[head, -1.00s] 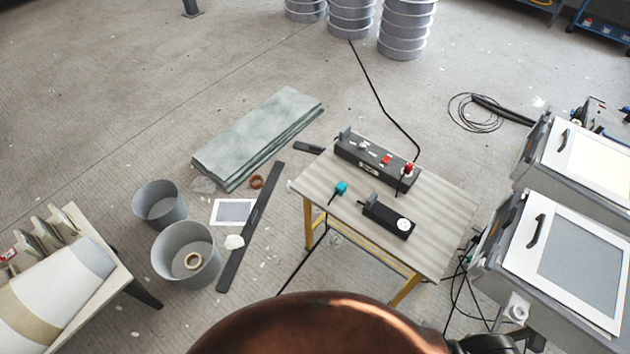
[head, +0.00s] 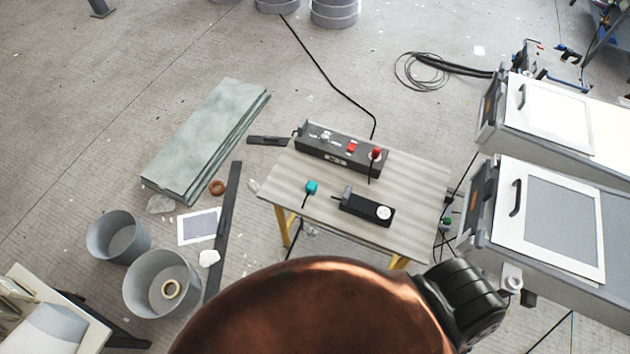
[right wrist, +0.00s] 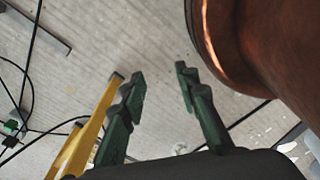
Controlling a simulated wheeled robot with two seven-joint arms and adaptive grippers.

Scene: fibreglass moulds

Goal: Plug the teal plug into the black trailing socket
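The teal plug (head: 312,187) lies on the small wooden table (head: 420,180), left of the black trailing socket (head: 367,208). The socket is a short black block with a round white outlet face near its right end. The plug and the socket are apart. My right gripper (right wrist: 160,78) shows in the right wrist view with its two dark green fingers spread and nothing between them. Floor lies behind it, and a yellow table leg (right wrist: 90,125) is to its left. Neither the plug nor the socket shows in that view. My left gripper is not in view.
A longer black power strip (head: 340,153) with a red switch and red plug sits along the table's back edge. Grey cabinets (head: 480,215) stand close on the right. Grey buckets (head: 160,280), a dark bar and green slabs (head: 205,140) are on the floor to the left.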

